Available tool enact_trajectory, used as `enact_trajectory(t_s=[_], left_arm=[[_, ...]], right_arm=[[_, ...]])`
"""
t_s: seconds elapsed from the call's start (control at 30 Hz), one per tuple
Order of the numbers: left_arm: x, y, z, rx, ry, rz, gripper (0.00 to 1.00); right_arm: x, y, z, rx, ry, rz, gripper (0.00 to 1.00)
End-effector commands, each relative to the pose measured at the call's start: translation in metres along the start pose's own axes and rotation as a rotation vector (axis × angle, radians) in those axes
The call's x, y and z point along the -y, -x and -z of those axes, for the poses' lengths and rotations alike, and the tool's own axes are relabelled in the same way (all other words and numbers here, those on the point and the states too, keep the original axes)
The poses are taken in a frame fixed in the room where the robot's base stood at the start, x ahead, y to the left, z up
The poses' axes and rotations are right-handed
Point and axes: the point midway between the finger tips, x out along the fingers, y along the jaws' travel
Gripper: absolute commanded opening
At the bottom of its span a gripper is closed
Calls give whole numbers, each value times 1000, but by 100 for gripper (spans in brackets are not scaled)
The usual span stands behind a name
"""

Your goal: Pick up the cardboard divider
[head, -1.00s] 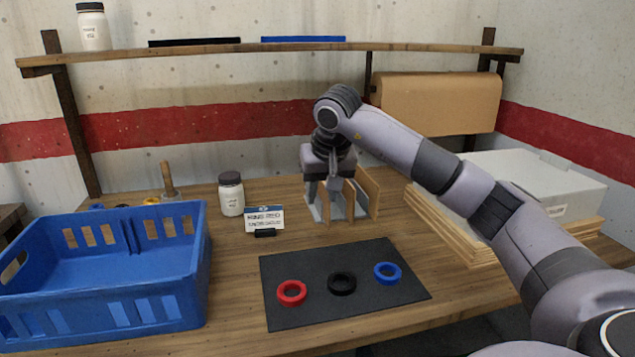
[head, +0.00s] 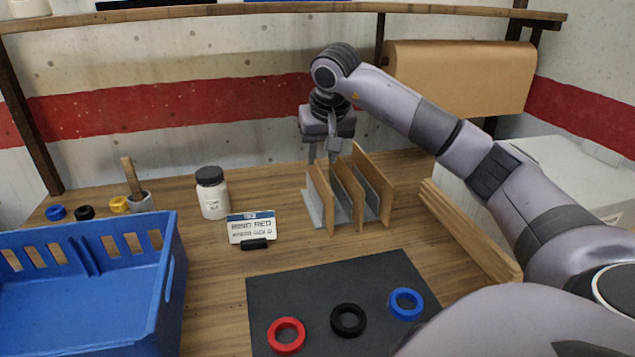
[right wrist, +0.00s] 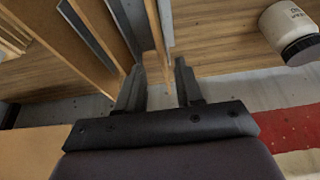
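A rack (head: 313,208) with grey metal uprights stands at the back middle of the table and holds upright cardboard dividers. The left cardboard divider (head: 321,200) stands in the rack beside a middle one (head: 347,190) and a right one (head: 373,185). My right gripper (head: 323,158) points down over the left end of the rack, at the top of the left divider. In the right wrist view, its two fingers (right wrist: 160,88) are apart, and a thin cardboard edge (right wrist: 157,28) shows beyond the gap. Contact cannot be told. My left gripper is out of view.
A white jar (head: 213,198) and a sign (head: 251,228) stand left of the rack. A blue crate (head: 75,300) fills the front left. A black mat (head: 280,290) bears red, black and blue rings. Stacked boards (head: 470,235) lie right, under my arm.

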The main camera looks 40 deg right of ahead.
Motion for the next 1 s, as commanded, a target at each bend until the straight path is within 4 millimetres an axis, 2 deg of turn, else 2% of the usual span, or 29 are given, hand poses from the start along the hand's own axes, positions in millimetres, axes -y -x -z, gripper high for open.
enact_trajectory(t_s=[0.4, 0.53, 0.73, 0.77, 0.8, 0.87, 1.0], left_arm=[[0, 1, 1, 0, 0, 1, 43], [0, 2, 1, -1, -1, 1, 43], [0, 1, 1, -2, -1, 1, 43], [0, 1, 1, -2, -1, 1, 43], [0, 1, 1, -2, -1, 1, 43], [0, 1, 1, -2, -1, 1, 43], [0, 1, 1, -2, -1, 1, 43]], right_arm=[[2, -56, -1, 5, 0, 0, 36], [2, -65, -1, 3, 0, 0, 36], [2, -66, 0, 1, 0, 0, 36], [2, -66, 0, 1, 0, 0, 33], [2, -66, 0, 1, 0, 0, 20], [2, -66, 0, 2, 0, 0, 0], [2, -65, 0, 1, 0, 0, 0]])
